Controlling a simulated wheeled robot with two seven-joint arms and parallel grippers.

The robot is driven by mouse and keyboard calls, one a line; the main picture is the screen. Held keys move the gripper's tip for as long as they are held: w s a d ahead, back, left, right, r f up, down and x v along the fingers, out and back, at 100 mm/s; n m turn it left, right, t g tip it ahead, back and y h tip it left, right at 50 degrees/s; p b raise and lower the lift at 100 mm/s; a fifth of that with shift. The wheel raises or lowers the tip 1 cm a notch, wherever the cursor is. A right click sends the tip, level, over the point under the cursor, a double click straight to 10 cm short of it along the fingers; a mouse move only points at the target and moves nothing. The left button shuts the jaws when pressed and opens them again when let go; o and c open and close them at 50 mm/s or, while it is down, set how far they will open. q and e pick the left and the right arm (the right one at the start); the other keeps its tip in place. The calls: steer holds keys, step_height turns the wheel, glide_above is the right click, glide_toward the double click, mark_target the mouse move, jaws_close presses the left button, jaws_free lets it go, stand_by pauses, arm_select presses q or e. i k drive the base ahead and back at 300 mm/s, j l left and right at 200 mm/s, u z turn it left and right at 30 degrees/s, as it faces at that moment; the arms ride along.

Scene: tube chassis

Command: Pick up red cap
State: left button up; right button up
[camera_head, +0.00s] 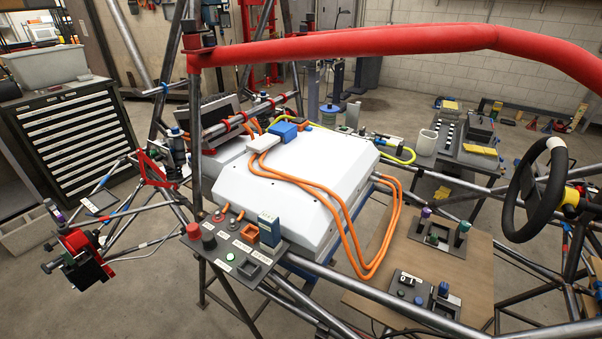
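A small red cap-like piece (194,230) sits at the left corner of a grey control panel (232,272), in front of the white battery box. I cannot tell for sure that it is the red cap. A dark knob (208,241) stands close beside it. Neither of my grippers shows in the head view.
The white box (300,190) carries orange cables (345,225) that loop over its right side. A thick red tube (350,43) crosses above. Steel chassis tubes surround the panel. A steering wheel (511,200) and wooden board (465,270) lie to the right.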

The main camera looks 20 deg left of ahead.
mark_target(193, 231)
steer(key=u, duration=1.35)
